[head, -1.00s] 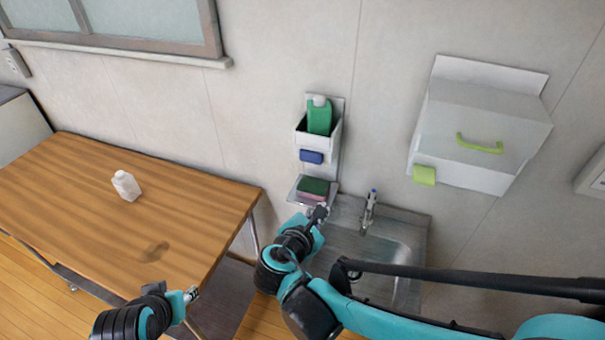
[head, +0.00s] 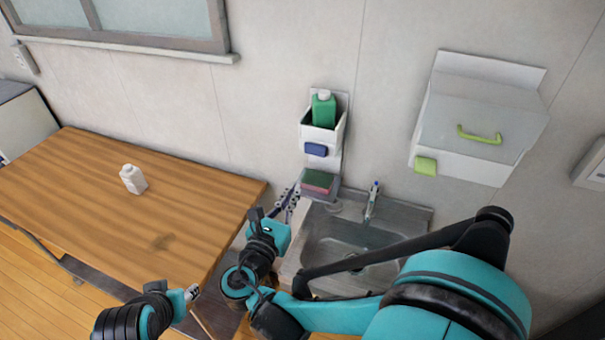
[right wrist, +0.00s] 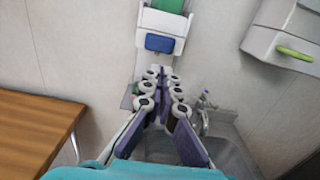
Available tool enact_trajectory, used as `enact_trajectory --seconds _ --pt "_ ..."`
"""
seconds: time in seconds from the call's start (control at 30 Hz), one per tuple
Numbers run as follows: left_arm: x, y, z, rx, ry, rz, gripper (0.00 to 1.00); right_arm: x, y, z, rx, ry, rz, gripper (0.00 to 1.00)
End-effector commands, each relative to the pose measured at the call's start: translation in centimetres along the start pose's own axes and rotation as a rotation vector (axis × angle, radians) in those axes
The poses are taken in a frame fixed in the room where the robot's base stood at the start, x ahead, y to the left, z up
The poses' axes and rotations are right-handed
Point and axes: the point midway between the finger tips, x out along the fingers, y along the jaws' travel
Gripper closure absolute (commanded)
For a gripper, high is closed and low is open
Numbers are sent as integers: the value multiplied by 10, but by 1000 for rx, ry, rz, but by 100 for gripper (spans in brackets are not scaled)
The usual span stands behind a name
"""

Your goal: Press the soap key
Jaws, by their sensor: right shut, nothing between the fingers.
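The blue soap key (head: 316,149) is on the front of a white wall dispenser (head: 334,136) that holds a green bottle (head: 323,108). In the right wrist view the blue key (right wrist: 160,43) shows just above my fingertips, apart from them in the picture. My right gripper (head: 290,196) is below and left of the key, near the table's right end. Its fingers (right wrist: 160,72) are together and empty. My left gripper (head: 192,293) is low in the head view by the table's front edge; its jaws are too small to read.
A tray with a green and pink sponge (head: 318,182) sits under the dispenser. A metal sink (head: 340,245) with a faucet (head: 373,200) is to the right. A white box (head: 475,125) with a green handle hangs on the wall. A white bottle (head: 133,180) stands on the wooden table (head: 85,215).

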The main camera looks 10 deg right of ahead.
Motion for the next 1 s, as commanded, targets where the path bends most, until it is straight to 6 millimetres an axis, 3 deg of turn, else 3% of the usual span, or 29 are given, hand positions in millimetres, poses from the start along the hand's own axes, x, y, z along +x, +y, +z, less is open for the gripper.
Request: enact_trajectory --seconds 0.6,0.8,1.0 --pt "18 0 13 0 0 0 60 116 -1 -2 1 1 -4 100" --pt "20 0 15 0 0 0 60 131 0 -1 1 1 -2 100" --pt "20 0 15 0 0 0 60 133 0 0 1 1 0 100"
